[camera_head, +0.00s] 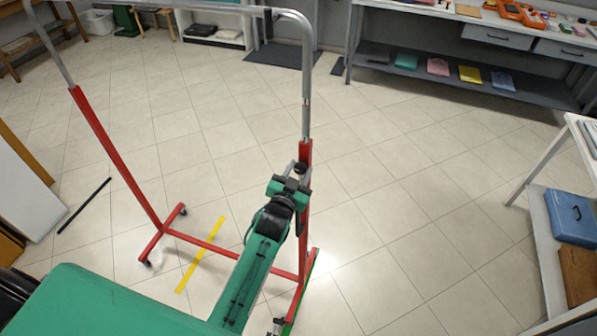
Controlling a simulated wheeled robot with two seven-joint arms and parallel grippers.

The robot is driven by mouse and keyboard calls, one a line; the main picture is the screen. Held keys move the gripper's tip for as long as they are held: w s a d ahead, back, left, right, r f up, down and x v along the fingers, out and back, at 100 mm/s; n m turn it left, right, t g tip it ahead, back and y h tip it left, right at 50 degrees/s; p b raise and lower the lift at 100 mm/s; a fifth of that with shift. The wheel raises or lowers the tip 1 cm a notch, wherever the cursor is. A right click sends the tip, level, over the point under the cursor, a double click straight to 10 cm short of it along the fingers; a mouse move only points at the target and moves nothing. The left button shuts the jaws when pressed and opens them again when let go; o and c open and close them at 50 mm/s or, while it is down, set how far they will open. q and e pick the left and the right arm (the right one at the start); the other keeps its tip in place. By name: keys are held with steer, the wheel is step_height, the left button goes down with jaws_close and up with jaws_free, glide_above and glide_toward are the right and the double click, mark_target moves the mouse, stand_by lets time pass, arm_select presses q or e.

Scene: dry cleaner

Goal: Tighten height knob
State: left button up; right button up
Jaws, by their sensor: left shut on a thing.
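A garment rack with red lower posts and a grey metal upper frame stands on wheels on the tiled floor. Its right post (305,150) changes from red to grey tube where the height knob (300,168) sits, a small dark piece on the post's near side. My left gripper (298,170), at the end of my green arm, is at that post and shut on the height knob. The fingers and wrist hide part of the knob and of the post behind it. My right gripper does not show.
A yellow strip (201,254) lies on the floor beneath the rack's red base bar (225,254). A black rod (84,205) lies at the left. A workbench (480,28) is at the back right; a shelf with a blue case (572,218) is at the right. The floor between is clear.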

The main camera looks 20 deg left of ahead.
arm_select(q)
steer(key=m, duration=0.3)
steer(key=shift+f+m, duration=0.1)
steer(key=shift+m, duration=0.3)
steer(key=m+b, duration=0.1)
steer(key=m, duration=0.3)
steer(key=shift+d+m, duration=0.1)
steer(key=shift+m, duration=0.2)
steer(key=m+b, duration=0.1)
steer(key=m, duration=0.3)
steer(key=shift+f+m, duration=0.1)
steer(key=shift+m, duration=1.3)
steer(key=o, duration=1)
steer(key=shift+c, duration=0.2)
